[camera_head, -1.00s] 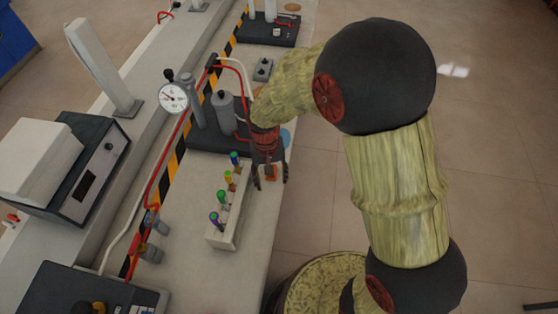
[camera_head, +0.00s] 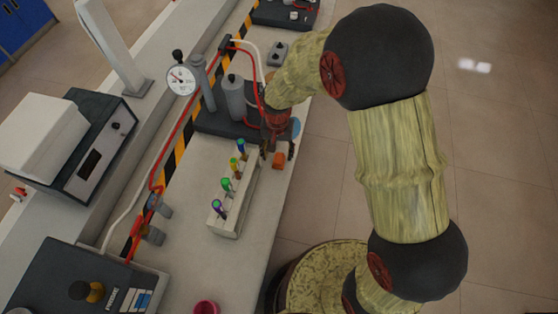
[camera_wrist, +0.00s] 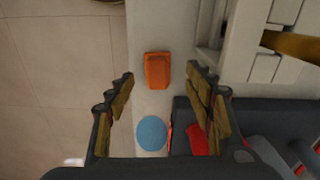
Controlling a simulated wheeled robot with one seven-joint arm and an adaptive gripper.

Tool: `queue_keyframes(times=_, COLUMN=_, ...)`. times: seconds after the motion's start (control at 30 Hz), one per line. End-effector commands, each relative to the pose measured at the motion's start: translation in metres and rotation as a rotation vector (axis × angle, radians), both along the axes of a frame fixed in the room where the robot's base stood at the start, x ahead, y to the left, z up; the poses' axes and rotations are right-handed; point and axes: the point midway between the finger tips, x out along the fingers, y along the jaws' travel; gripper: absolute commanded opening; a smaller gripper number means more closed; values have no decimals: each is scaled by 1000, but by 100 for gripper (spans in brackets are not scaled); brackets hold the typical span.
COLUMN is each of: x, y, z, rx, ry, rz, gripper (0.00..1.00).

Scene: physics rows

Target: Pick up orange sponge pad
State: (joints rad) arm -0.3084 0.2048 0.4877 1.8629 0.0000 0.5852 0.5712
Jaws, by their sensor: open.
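The orange sponge pad (camera_wrist: 158,71) lies on the pale bench top in the wrist view, just beyond and between my fingertips. It also shows in the head view (camera_head: 279,160), small, beside the end of the tube rack. My gripper (camera_wrist: 161,82) is open and empty in the wrist view, with one finger on each side of the pad's line and not touching it. In the head view my gripper (camera_head: 277,152) points down over the bench, close to the pad. How high it is above the bench is hard to tell.
A white rack (camera_head: 235,205) with several coloured-cap tubes stands left of the pad. A blue disc (camera_wrist: 151,133) lies near the pad. A dark stand base (camera_head: 222,125) is behind. The bench's free edge drops to the floor on the right. A red cup (camera_head: 206,307) stands at front.

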Motion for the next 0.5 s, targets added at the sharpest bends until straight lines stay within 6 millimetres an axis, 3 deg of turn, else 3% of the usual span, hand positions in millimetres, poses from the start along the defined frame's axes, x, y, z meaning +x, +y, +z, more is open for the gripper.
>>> queue_keyframes(times=0.3, x=0, y=-4, z=-44, rx=-1, ry=3, rz=1, gripper=53)
queue_keyframes(times=0.5, x=1, y=-4, z=-47, rx=0, ry=1, rz=1, gripper=53)
